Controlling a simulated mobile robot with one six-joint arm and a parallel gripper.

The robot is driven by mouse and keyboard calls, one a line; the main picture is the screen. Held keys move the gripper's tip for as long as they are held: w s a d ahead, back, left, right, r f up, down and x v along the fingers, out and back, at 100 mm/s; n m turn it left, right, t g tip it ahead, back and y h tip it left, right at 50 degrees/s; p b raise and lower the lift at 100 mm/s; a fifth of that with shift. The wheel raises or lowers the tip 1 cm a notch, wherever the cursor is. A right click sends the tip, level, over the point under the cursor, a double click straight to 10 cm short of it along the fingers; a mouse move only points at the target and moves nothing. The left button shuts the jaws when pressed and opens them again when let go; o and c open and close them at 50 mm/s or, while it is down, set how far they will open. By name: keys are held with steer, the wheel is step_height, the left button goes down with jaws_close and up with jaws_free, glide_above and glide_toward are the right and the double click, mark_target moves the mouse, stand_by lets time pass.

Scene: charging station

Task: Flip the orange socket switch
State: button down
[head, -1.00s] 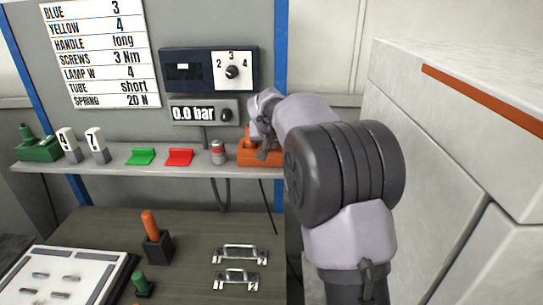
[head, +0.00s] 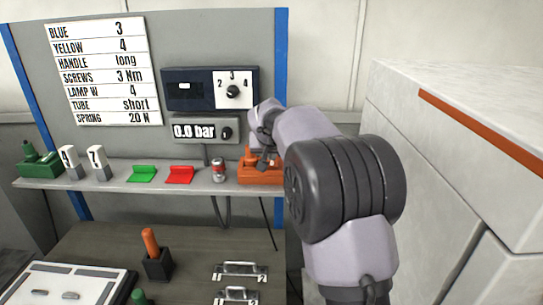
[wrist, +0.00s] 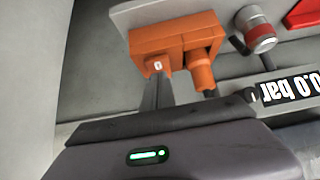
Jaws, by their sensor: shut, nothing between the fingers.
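The orange socket (head: 256,176) stands at the right end of the shelf, partly hidden by my arm in the head view. In the wrist view the orange socket (wrist: 176,38) shows tilted, with a round orange plug-like part (wrist: 203,72) on it. Its switch (wrist: 158,64) is a small block marked 0. My gripper (wrist: 157,78) is shut and empty, with its dark fingers pointing at the switch. The fingertips are at or very close to the switch; I cannot tell whether they touch. In the head view my gripper (head: 268,160) is small beside the socket.
A red-and-silver can-like part (head: 218,170) stands left of the socket on the shelf (head: 110,184). A pressure display (head: 205,131) reads 0.0 bar above. A pale cabinet (head: 430,160) stands at the right.

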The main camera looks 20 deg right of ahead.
steer(key=p+v, duration=0.1)
steer(key=v, duration=1.1)
steer(key=shift+r+p, duration=0.4)
steer(key=shift+a, duration=0.1)
steer(key=s+a+f+y+b, duration=0.1)
steer(key=s+a+f+b, duration=0.3)
steer(key=s+f, duration=0.3)
steer(key=s+a+f+g+y+b, duration=0.1)
steer(key=s+a+f+b, duration=0.3)
steer(key=s, duration=1.3)
steer(key=s+a+f+g+y+b, duration=0.1)
steer(key=s+a+f+y+b, duration=0.2)
steer(key=s+a+f, duration=0.3)
steer(key=s+f+b, duration=0.1)
steer(key=s+f, duration=0.3)
steer(key=s, duration=0.2)
steer(key=shift+s+a, duration=0.2)
steer(key=shift+a, duration=0.15)
